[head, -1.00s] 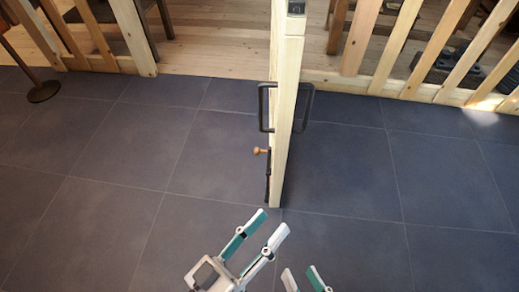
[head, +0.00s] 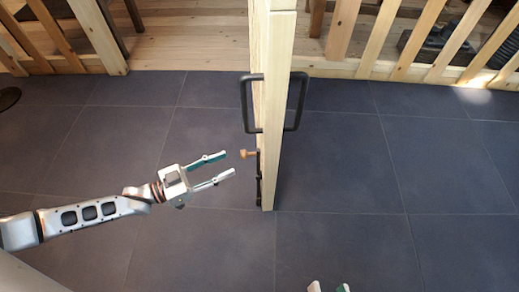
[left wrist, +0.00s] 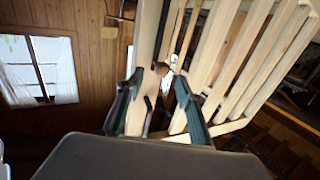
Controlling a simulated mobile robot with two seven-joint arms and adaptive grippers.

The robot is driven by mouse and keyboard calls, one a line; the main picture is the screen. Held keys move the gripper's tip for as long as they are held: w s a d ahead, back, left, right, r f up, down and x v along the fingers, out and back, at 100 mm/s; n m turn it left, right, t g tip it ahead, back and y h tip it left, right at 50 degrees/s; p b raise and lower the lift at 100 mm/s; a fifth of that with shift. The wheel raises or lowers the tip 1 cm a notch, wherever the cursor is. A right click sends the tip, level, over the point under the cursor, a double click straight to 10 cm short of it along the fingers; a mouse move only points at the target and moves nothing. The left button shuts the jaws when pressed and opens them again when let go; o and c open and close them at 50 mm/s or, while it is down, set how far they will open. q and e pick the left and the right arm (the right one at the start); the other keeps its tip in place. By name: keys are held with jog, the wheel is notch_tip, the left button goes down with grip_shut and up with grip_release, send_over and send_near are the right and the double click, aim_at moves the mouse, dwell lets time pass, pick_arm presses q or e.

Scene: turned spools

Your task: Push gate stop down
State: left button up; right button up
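The wooden gate (head: 279,110) stands edge-on in the head view, with a dark handle (head: 247,103) on its left face. Below the handle is the gate stop, with a round wooden knob (head: 246,154) and a dark rod (head: 259,185) near the gate's lower end. My left gripper (head: 231,163) is open and empty, its fingers pointing right at the knob, a small gap away. In the left wrist view the knob (left wrist: 160,68) shows beyond and between the open fingertips (left wrist: 158,78). Only the separated fingertips of my right gripper (head: 328,287) show at the bottom edge.
A slatted wooden fence (head: 400,45) runs along the back on both sides of the gate. Dark floor tiles (head: 350,180) lie clear around the gate. A dark stand base (head: 8,98) is at the far left.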

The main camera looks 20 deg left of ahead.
aim_at(244, 155)
pick_arm(q)
jog(key=shift+w+b+x, duration=0.2)
jog(key=shift+b+x, duration=0.5)
jog(key=shift+x, duration=3.2)
pick_arm(e)
jog(key=shift+s+a+m, duration=0.25)
jog(key=shift+a+m, duration=0.45)
jog(key=shift+m, duration=0.2)
